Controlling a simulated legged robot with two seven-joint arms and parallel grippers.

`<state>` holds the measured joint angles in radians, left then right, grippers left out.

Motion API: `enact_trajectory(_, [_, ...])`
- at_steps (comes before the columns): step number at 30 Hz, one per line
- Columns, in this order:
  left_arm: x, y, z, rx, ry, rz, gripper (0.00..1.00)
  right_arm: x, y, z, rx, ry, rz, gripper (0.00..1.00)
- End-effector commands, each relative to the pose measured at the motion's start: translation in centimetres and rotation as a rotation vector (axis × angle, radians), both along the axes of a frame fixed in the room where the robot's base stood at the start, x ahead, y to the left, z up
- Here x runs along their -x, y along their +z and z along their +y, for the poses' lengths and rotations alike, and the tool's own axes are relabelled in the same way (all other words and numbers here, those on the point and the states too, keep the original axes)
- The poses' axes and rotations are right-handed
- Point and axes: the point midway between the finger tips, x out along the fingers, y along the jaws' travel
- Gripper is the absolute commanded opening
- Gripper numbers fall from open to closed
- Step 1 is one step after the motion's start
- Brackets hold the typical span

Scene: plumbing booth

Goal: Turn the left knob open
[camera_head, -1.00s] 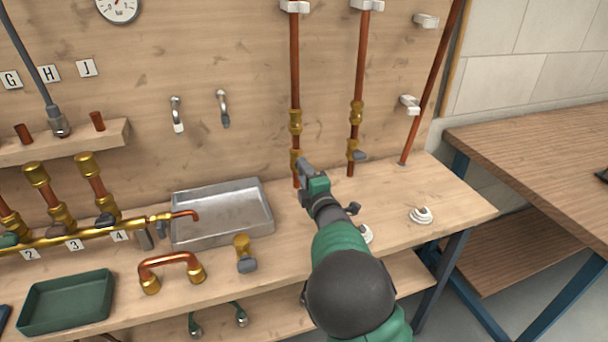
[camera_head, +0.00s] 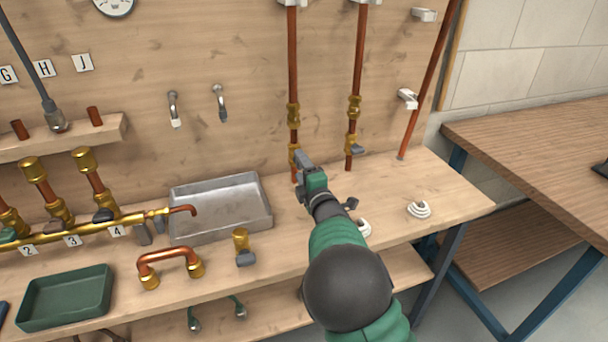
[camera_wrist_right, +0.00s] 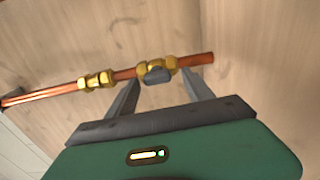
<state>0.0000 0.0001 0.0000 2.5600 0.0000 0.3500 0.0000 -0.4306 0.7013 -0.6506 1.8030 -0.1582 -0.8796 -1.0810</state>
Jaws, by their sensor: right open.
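Two upright copper pipes run down the wooden back panel. The left pipe (camera_head: 292,60) has brass fittings, and its lower brass valve (camera_head: 293,153) is partly hidden behind my right gripper (camera_head: 301,161). The right pipe (camera_head: 359,60) has a similar valve with a grey knob (camera_head: 357,149). In the right wrist view, a brass valve with a grey knob (camera_wrist_right: 157,75) lies ahead, between the directions of the fingertips. My right gripper (camera_wrist_right: 160,88) is open, its two fingers spread either side of the knob. I cannot tell whether they touch the valve. My left gripper is not in view.
A metal tray (camera_head: 264,213), a bent copper pipe piece (camera_head: 170,252), a loose brass valve (camera_head: 241,242) and a green tray (camera_head: 66,299) lie on the bench left of my right arm. White round fittings (camera_head: 419,209) sit on the right.

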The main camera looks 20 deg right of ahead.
Motion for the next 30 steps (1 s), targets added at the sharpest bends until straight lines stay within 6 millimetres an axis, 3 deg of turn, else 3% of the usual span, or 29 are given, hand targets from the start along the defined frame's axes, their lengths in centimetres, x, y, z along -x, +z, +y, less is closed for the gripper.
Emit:
enact_trajectory(5, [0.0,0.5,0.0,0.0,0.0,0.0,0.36,2.6,0.2,0.0,-0.003,0.0,0.002,0.6])
enact_trajectory(18, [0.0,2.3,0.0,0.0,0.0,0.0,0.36,14.6,0.0,-0.4,-0.002,0.0,0.005,0.6])
enact_trajectory(23, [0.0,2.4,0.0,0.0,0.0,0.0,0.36,16.4,-0.1,-0.5,0.0,0.0,0.005,0.6])
enact_trajectory(30, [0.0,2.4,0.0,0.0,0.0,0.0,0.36,16.6,-0.2,-0.5,0.001,0.001,0.004,0.6])
